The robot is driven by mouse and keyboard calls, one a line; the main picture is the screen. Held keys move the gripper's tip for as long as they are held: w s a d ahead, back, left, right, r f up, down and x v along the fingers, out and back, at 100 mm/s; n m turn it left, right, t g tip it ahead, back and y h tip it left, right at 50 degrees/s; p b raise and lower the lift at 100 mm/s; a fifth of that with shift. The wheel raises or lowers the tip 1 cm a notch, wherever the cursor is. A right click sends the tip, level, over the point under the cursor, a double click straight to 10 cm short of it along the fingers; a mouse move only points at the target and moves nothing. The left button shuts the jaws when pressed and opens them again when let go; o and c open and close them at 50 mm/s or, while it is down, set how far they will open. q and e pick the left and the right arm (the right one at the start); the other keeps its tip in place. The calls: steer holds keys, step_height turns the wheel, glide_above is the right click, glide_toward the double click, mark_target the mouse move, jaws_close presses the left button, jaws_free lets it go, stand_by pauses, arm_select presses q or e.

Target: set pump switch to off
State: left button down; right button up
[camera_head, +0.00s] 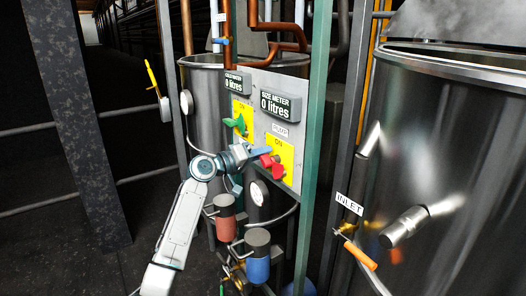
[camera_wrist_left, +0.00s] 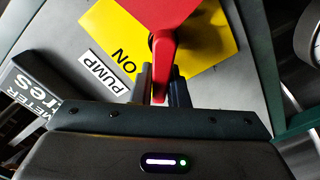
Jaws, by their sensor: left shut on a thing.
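The pump switch is a red rotary handle (camera_head: 272,165) on a yellow plate (camera_head: 287,153) marked ON, below a PUMP label (camera_head: 280,130) on the grey control panel. In the left wrist view the red handle (camera_wrist_left: 164,50) reaches down between the fingers, in front of the yellow plate (camera_wrist_left: 215,35), beside the PUMP label (camera_wrist_left: 103,71). My left gripper (camera_head: 262,154) is at the switch, and in the left wrist view its two fingers (camera_wrist_left: 162,86) are shut on the handle's narrow end. The right gripper is not in view.
A green switch (camera_head: 236,123) on another yellow plate sits up and left of the red one. Two meters read 0 litres. A green post (camera_head: 316,120) stands close right of the panel. A large steel tank (camera_head: 450,150) with an INLET label is at right.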

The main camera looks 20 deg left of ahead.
arm_select(q)
steer(key=n, duration=0.1)
steer(key=n+p, duration=0.1)
steer(key=n, duration=0.1)
steer(key=f+n, duration=0.1)
steer(key=shift+w+a, duration=0.2)
steer(key=shift+a, duration=0.05)
steer(key=shift+f+n+p, duration=0.3)
steer(key=shift+n+p, duration=0.2)
steer(key=shift+n, duration=0.45)
steer(key=shift+f+n+p, duration=0.3)
steer(key=shift+n+p, duration=0.15)
steer(key=shift+n, duration=0.5)
steer(key=c, duration=1.4)
jaws_free()
steer(key=shift+a+f, duration=0.1)
steer(key=shift+c, duration=0.2)
steer(key=b+v, duration=0.4)
steer(key=v, duration=0.6)
steer(key=shift+s+a, duration=0.25)
